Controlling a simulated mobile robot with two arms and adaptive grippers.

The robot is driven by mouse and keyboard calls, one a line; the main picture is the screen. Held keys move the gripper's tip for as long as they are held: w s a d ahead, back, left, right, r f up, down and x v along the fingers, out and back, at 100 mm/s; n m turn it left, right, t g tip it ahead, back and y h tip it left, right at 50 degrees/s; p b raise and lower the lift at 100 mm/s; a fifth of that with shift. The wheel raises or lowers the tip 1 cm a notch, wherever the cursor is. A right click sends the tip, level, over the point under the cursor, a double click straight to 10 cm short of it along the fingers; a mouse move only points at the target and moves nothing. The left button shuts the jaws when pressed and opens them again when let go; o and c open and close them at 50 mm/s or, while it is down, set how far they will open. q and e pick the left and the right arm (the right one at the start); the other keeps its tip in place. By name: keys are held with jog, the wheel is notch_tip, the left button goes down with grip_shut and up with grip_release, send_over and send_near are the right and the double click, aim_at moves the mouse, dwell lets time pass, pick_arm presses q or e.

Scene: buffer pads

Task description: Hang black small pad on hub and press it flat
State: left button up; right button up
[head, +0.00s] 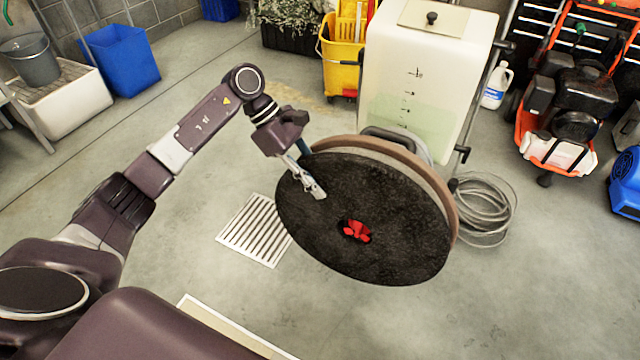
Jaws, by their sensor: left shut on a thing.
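The black small pad (385,205) is a large dark disc with a hole in its middle, tilted and facing me. The red hub (357,232) shows in that hole. I cannot tell whether the pad touches the brown-rimmed disc (436,180) behind it; that rim shows past the pad's top and right edges. My left gripper (314,188) reaches in from the upper left and is shut on the pad near its upper left edge. One finger lies over the pad's face; the other is mostly hidden. My right gripper is not in view.
A machine with a whitish tank (430,60) stands behind the disc. A coiled grey hose (487,210) lies to the right. A yellow mop bucket (342,62), a white jug (496,85) and an orange machine (560,130) stand farther back. A floor drain (256,228) lies left; floor in front is clear.

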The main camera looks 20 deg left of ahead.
pick_arm(q)
jog(key=shift+w+a+r, duration=0.2)
jog(key=shift+a+r, duration=0.05)
jog(key=shift+r, duration=0.15)
jog(key=o, duration=0.9)
jog(key=shift+s, duration=0.1)
jog(key=shift+o, duration=0.2)
jog(key=shift+f, duration=0.1)
jog(key=shift+s+d+f, duration=0.1)
